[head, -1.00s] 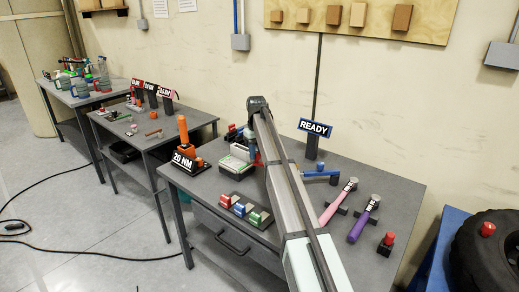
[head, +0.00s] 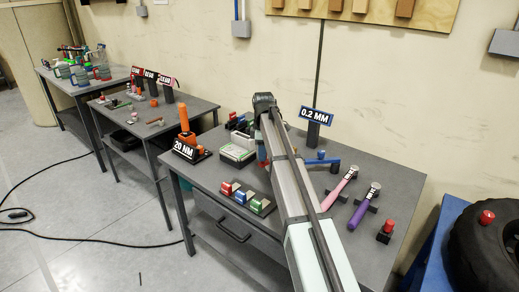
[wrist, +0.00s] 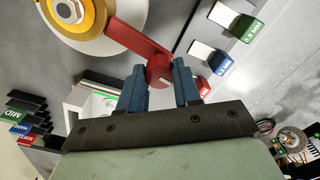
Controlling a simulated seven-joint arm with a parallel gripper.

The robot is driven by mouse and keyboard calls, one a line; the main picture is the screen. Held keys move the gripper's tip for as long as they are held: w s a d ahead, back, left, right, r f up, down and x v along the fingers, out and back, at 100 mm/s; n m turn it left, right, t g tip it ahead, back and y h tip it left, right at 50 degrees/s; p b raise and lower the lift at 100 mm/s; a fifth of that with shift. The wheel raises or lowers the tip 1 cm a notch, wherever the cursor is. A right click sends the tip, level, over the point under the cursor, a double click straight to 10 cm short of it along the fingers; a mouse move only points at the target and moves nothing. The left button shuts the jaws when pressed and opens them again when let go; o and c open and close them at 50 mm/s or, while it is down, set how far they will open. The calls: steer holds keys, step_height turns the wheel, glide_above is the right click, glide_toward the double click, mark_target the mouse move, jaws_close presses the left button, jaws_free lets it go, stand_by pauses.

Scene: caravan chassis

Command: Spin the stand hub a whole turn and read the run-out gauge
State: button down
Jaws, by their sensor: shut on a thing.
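In the wrist view, my gripper (wrist: 161,80) has its blue fingers shut on the red handle (wrist: 158,68) at the end of a red crank arm. The crank arm (wrist: 138,38) runs up left to the stand hub (wrist: 78,14), which has a yellow ring and a grey nut on a pale disc. In the head view, my arm hides the hub and my fingertips. The gauge's sign (head: 317,115) on a dark post at the back of the bench reads "0.2 MM".
The bench (head: 335,225) carries a block of red, blue and green tabs (head: 247,197), an orange-handled "20 NM" tool (head: 186,138), pink (head: 341,183) and purple (head: 364,206) wrenches and a red-topped post (head: 387,230). A tyre (head: 490,250) lies at the right.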

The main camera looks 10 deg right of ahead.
steer(key=shift+s+d+n, duration=0.7)
steer(key=shift+s+n, duration=0.15)
steer(key=shift+n, duration=0.25)
steer(key=c, duration=0.8)
jaws_free()
steer(key=shift+r, duration=0.1)
step_height(320, 180, up, 14)
steer(key=shift+f, duration=0.15)
steer(key=shift+f, duration=0.1)
